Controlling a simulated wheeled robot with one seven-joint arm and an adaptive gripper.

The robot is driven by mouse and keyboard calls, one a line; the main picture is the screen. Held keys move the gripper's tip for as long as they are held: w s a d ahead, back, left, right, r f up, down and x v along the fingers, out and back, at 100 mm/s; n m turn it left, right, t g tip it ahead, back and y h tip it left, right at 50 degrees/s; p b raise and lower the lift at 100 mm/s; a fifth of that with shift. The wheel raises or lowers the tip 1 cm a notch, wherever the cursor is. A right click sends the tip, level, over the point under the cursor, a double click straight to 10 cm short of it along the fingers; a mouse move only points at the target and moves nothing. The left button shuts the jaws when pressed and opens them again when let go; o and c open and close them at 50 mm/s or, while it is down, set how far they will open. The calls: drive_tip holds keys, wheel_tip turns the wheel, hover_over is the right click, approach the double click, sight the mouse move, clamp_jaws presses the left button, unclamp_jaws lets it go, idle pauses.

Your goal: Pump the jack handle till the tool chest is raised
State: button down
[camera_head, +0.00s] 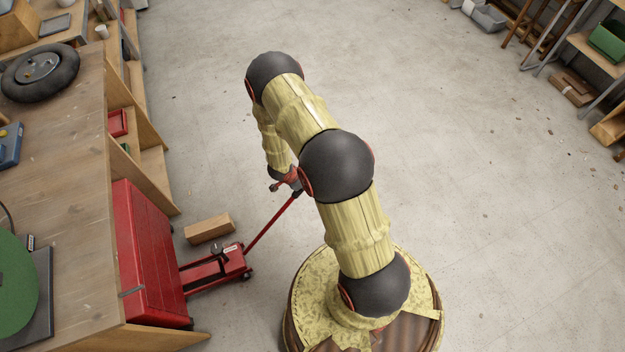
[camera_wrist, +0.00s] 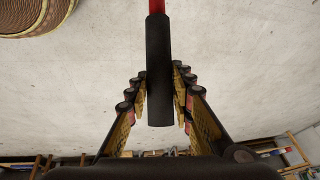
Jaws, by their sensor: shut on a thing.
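The red tool chest (camera_head: 150,250) stands at the left, beside the wooden workbench. A red floor jack (camera_head: 228,262) sits on the floor at its right, its front end reaching to the chest's lower edge. Whether the chest is off the floor cannot be told. The jack handle (camera_head: 268,224) slants up and right to my gripper (camera_head: 290,180), partly hidden by my arm. In the wrist view, my gripper (camera_wrist: 159,88) is shut on the handle's black grip (camera_wrist: 158,55), with a finger on each side. The red shaft (camera_wrist: 156,6) continues beyond the grip.
A wooden block (camera_head: 209,228) lies on the floor beside the chest, just behind the jack. The workbench (camera_head: 75,190) carries a wheel (camera_head: 40,72) and a green disc (camera_head: 15,285). Shelving with a green bin (camera_head: 608,40) stands at the far right. The middle floor is clear.

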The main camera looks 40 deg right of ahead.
drive_tip(key=shift+h, duration=0.4)
drive_tip(key=a+r+p, duration=0.1)
drive_tip(key=w+a+r+p, duration=0.1)
drive_tip(key=a, duration=0.1)
drive_tip(key=a+r+p, duration=0.1)
drive_tip(key=shift+w+a, duration=0.15)
drive_tip(key=shift+w, duration=0.25)
drive_tip(key=c, duration=1.8)
unclamp_jaws()
drive_tip(key=shift+f, duration=0.1)
drive_tip(key=shift+o, duration=1.3)
drive_tip(key=shift+s, duration=0.2)
drive_tip(key=v, duration=1.1)
drive_tip(key=shift+r, duration=0.4)
drive_tip(key=shift+w+a, duration=0.1)
